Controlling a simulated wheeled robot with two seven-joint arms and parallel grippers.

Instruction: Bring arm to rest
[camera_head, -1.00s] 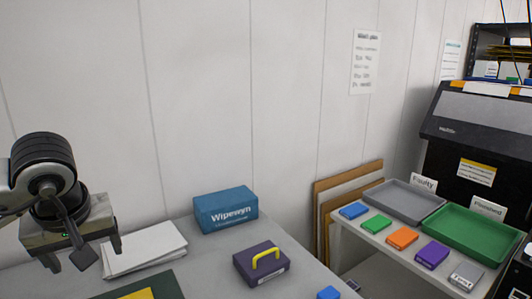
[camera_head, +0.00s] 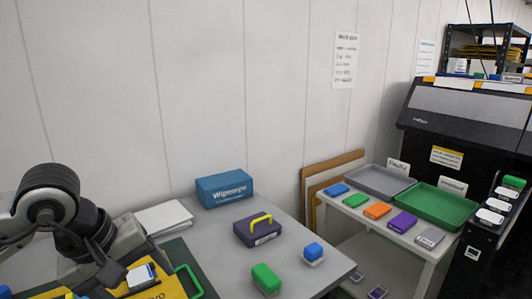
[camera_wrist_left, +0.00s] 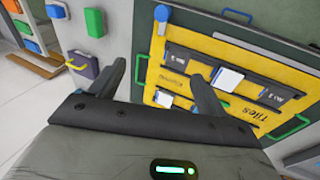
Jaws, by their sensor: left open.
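My left arm comes in at the lower left of the head view, with its gripper (camera_head: 98,275) low over the table's near left part. In the left wrist view the two fingers of this gripper (camera_wrist_left: 158,80) are spread apart with nothing between them. Beyond them lies a yellow board (camera_wrist_left: 190,62) with dark strips and white-topped pieces, on a dark green mat (camera_wrist_left: 235,45). The yellow board (camera_head: 172,284) is partly hidden by my arm in the head view. My right gripper does not show.
A side table holds grey (camera_head: 380,169) and green (camera_head: 430,189) trays. A black machine (camera_head: 466,128) stands right.

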